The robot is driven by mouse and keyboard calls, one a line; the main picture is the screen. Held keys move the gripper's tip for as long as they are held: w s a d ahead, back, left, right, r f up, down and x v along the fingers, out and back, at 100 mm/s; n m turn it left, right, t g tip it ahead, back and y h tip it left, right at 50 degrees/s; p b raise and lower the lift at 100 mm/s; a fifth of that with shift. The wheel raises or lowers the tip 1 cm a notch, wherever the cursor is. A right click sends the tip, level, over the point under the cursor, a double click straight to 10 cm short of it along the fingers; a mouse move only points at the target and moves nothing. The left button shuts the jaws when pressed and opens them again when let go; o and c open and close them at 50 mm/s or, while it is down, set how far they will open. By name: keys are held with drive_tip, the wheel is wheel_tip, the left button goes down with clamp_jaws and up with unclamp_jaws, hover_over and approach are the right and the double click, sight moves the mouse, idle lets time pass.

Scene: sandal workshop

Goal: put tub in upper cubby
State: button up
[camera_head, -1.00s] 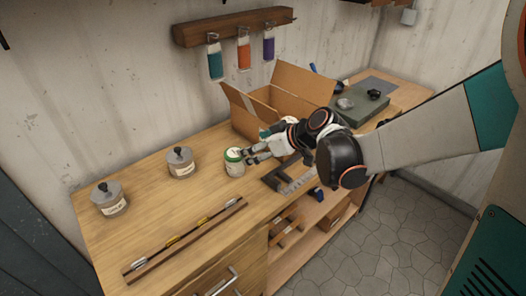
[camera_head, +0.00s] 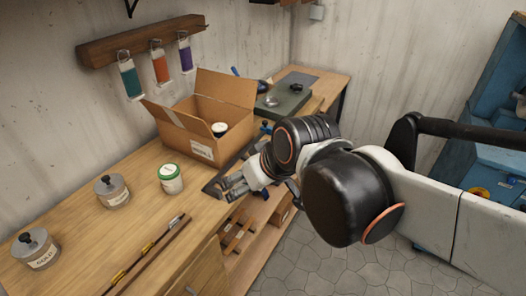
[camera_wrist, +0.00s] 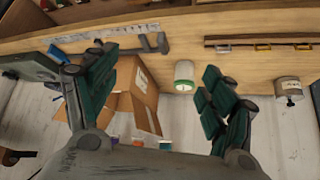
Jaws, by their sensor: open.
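The tub (camera_head: 171,179) is white with a green lid and stands upright on the workbench, in front of the cardboard box. It also shows in the wrist view (camera_wrist: 184,77), between my spread fingers but beyond them. My gripper (camera_head: 228,188) is open and empty, over the bench's front edge to the right of the tub and apart from it. Its green-padded fingers are wide apart in the wrist view (camera_wrist: 158,85). Open shelving (camera_head: 236,236) shows below the benchtop; which compartment is the upper cubby I cannot tell clearly.
An open cardboard box (camera_head: 196,128) holds a dark-topped jar. Two grey lidded pots (camera_head: 112,192) stand left of the tub.

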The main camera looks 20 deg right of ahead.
drive_tip(key=shift+m+h, duration=0.7)
drive_tip(key=shift+m, duration=0.2)
drive_tip(key=s+d, duration=0.2)
drive_tip(key=s, duration=0.1)
drive_tip(key=s+d, duration=0.1)
drive_tip(key=shift+s+f, duration=0.2)
drive_tip(key=shift+s, duration=0.2)
drive_tip(key=shift+o, duration=0.6)
drive_tip(key=shift+a, duration=0.1)
